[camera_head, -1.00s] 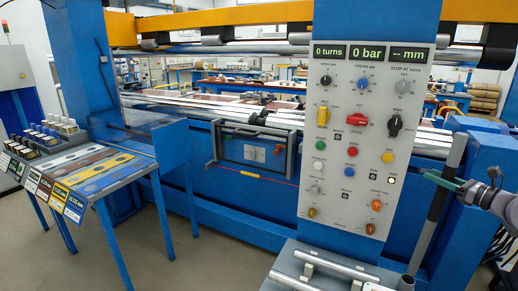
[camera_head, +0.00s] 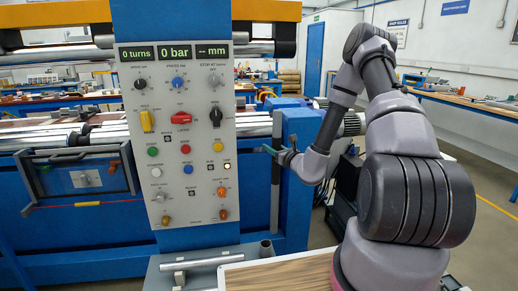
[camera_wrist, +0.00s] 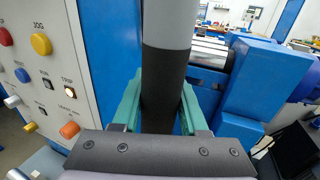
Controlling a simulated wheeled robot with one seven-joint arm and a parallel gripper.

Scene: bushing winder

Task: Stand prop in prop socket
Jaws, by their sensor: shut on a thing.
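The prop (camera_head: 277,185) is a long round bar, dark with a lighter grey section. It stands about upright in the head view, right of the control panel. My gripper (camera_head: 272,151) has green fingers and is shut around its middle. In the wrist view the prop (camera_wrist: 166,65) runs up between the two fingers, light grey above and black at the grip (camera_wrist: 160,108). A short dark open tube (camera_head: 266,249), which looks like the prop socket, stands below the prop's lower end and slightly left. I cannot tell whether the prop touches it.
The control panel (camera_head: 180,140) on a blue column is close on the left. Grey bars (camera_head: 195,262) lie on a low shelf, with a wooden top (camera_head: 275,275) beside it. The blue machine frame (camera_head: 297,165) stands right behind the prop.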

